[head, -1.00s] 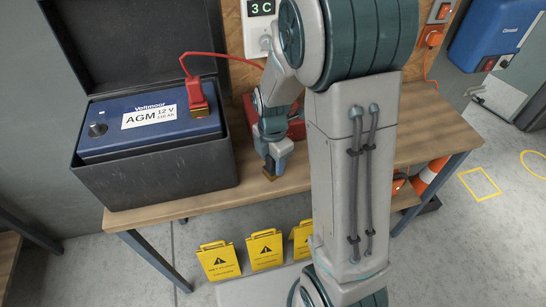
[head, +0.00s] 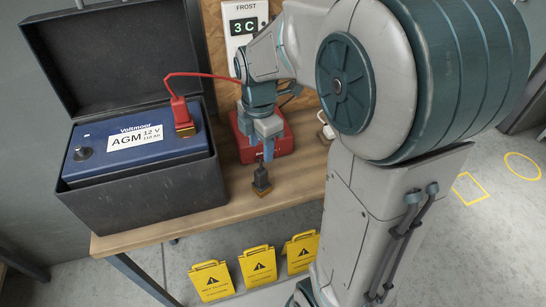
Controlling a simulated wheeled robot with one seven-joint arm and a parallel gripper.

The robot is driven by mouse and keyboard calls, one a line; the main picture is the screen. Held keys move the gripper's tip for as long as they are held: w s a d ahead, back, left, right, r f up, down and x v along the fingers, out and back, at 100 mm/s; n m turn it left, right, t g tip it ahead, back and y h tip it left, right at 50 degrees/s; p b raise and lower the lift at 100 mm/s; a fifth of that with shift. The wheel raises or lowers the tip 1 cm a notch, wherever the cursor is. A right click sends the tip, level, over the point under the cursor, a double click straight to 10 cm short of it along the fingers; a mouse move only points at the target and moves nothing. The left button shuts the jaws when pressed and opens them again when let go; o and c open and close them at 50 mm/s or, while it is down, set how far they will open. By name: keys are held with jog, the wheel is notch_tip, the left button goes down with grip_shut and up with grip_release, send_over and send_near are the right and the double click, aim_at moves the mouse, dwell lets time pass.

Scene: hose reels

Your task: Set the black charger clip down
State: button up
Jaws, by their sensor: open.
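The black charger clip (head: 261,180) stands on the wooden bench, to the right of the black battery box, with its brass-coloured jaw end down on the wood. My gripper (head: 268,154) is open just above and behind the clip, apart from it. The red clip (head: 181,112) sits on the right terminal of the blue battery (head: 100,158), with its red cable running right behind my arm. The battery's left terminal (head: 83,153) is dark and bare.
The battery box (head: 150,200) has its lid open at the back. A red charger case (head: 286,142) stands behind my gripper. The bench (head: 150,234) is clear along its front edge. Yellow warning signs (head: 259,264) stand on the floor in front.

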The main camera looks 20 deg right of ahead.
jog(key=s+d+r+m+t, duration=0.1)
jog(key=s+r+m+t, duration=0.1)
jog(key=s+m, duration=1.1)
jog(key=r+m, duration=0.1)
jog(key=m, duration=0.7)
jog(key=shift+s+d+t, duration=0.3)
jog(key=shift+s+t, duration=0.05)
jog(key=shift+t, duration=0.05)
